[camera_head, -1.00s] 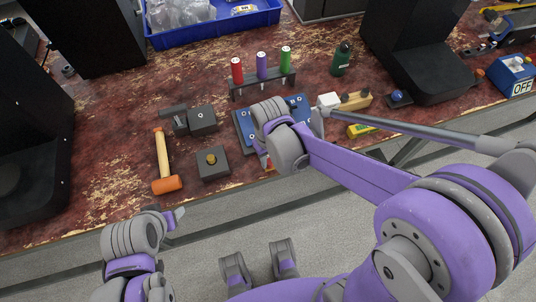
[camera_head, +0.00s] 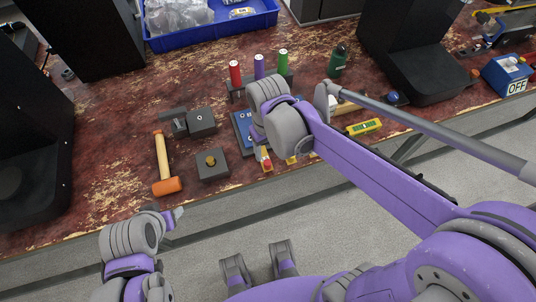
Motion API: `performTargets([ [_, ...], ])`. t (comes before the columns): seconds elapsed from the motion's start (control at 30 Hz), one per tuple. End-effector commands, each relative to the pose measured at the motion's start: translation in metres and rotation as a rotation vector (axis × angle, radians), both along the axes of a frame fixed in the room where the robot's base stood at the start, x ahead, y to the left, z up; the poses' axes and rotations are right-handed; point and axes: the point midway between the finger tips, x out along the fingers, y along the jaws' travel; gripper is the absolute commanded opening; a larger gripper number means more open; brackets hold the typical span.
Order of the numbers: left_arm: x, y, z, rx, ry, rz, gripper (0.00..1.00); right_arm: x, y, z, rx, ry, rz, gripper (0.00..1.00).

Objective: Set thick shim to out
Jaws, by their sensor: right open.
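My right gripper (camera_head: 258,134) is over the blue plate (camera_head: 241,120), with my wrist covering most of the plate; its fingertips are largely hidden. Small red, white and yellow pieces (camera_head: 266,161) show at the plate's front edge, just below the gripper. I cannot tell which piece is the thick shim, or whether the gripper touches anything. My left gripper (camera_head: 174,217) is low at the left, in front of the bench edge and away from the plate; its opening is not clear.
A rack (camera_head: 238,93) with red, purple and green cylinders stands behind the plate. Dark grey blocks (camera_head: 202,121) (camera_head: 212,165) and a hammer (camera_head: 162,160) lie to the left. A green bottle (camera_head: 338,61), a yellow level (camera_head: 364,127) and a blue OFF box (camera_head: 506,75) are to the right.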

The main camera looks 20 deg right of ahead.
Motion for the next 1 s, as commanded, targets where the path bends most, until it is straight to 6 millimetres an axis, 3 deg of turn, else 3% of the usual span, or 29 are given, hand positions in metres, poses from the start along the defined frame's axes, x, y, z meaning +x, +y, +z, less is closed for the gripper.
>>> performTargets([
  [0.1, 0.001, 0.000, 0.003, 0.000, -0.001, 0.000, 0.62, 0.000, 0.000, 0.019, 0.000, 0.000, 0.000, 0.59],
  [0.23, 0.001, 0.000, 0.004, 0.000, -0.002, 0.000, 0.62, 0.000, 0.000, 0.028, 0.000, 0.000, 0.000, 0.59],
  [0.83, 0.001, 0.000, 0.005, 0.000, -0.002, 0.000, 0.62, -0.001, 0.000, 0.030, 0.000, 0.000, 0.000, 0.59],
  [1.0, 0.002, 0.000, 0.013, 0.000, -0.005, 0.000, 0.62, -0.013, -0.011, 0.040, 0.008, -0.053, -0.029, 0.59],
])
